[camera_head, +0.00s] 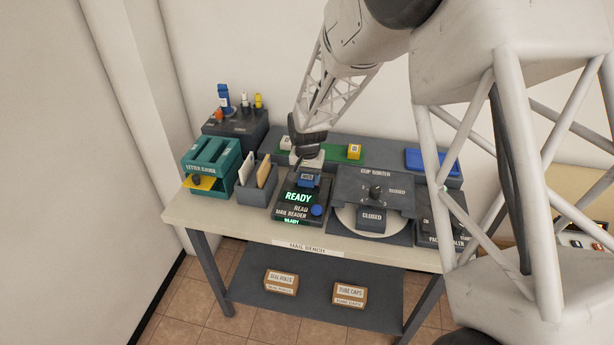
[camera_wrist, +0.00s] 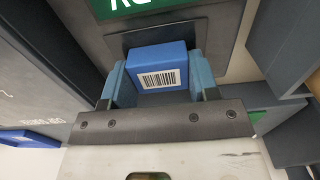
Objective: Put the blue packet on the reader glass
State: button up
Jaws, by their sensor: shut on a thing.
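The blue packet (camera_wrist: 158,68), with a white barcode label facing the wrist camera, sits between the fingers of my gripper (camera_wrist: 160,85). My gripper is shut on it. In the head view the blue packet (camera_head: 308,179) shows below my gripper (camera_head: 308,168), at the back part of the mail reader (camera_head: 289,208). The mail reader's display glows green with READY. In the wrist view the dark reader glass (camera_wrist: 128,42) lies under and beyond the packet. I cannot tell whether the packet touches the glass.
A letter slot box (camera_head: 216,165) in teal and a bin of envelopes (camera_head: 257,183) stand left of the reader. The cup sorter (camera_head: 375,190) stands close on its right. Behind are a yellow cube (camera_head: 354,151) on a green strip and a blue tray (camera_head: 433,161).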

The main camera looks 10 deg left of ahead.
jog(key=o, duration=1.2)
jog(key=shift+o, duration=0.2)
jog(key=shift+r, duration=0.15)
jog(key=shift+r, duration=2.9)
jog(key=shift+d, duration=0.1)
